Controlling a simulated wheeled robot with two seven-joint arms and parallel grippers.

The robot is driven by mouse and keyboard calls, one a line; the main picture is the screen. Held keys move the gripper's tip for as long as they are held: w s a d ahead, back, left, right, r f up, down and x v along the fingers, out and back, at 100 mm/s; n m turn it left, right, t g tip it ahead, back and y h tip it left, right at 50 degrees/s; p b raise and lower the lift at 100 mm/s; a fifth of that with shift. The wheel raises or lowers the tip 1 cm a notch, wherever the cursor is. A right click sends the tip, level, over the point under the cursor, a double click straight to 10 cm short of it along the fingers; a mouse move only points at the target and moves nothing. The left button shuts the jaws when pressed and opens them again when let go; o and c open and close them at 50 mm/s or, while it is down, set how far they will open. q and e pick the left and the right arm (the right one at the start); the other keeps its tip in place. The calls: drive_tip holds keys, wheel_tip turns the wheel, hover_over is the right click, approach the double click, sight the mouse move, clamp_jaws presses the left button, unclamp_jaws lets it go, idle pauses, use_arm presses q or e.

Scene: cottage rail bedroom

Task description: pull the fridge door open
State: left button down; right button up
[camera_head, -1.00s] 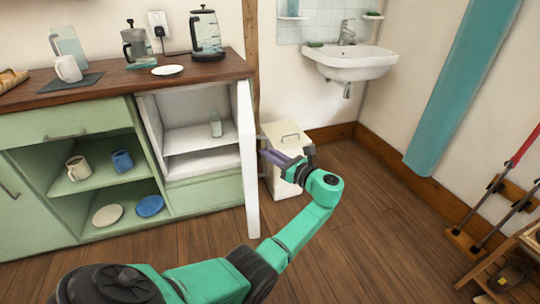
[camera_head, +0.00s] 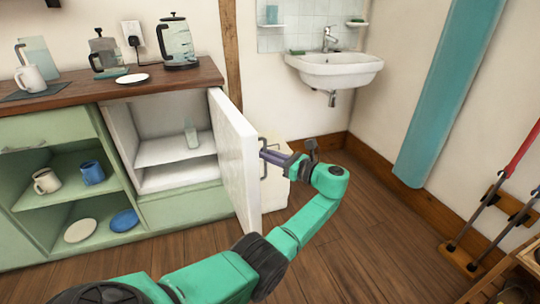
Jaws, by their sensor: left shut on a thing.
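The fridge door (camera_head: 236,155) is a white panel standing wide open, swung out to the right of the fridge opening, with its inner face showing. The white fridge interior (camera_head: 175,150) has a shelf with a small glass (camera_head: 191,135) on it. My left gripper (camera_head: 268,157) is on the outer side of the door, near its free edge, shut on the door handle (camera_head: 262,166). The handle is mostly hidden by the door and fingers. My right gripper is not in view.
A white bin (camera_head: 275,185) stands behind the door and my left gripper, below the sink (camera_head: 335,68). Floor in front of the fridge is open.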

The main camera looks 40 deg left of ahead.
use_arm(q)
drive_tip(key=shift+a, duration=0.1)
drive_tip(key=c, duration=0.9)
unclamp_jaws()
drive_tip(key=shift+a+f, duration=0.1)
drive_tip(key=shift+f, duration=0.05)
drive_tip(key=shift+w, duration=0.1)
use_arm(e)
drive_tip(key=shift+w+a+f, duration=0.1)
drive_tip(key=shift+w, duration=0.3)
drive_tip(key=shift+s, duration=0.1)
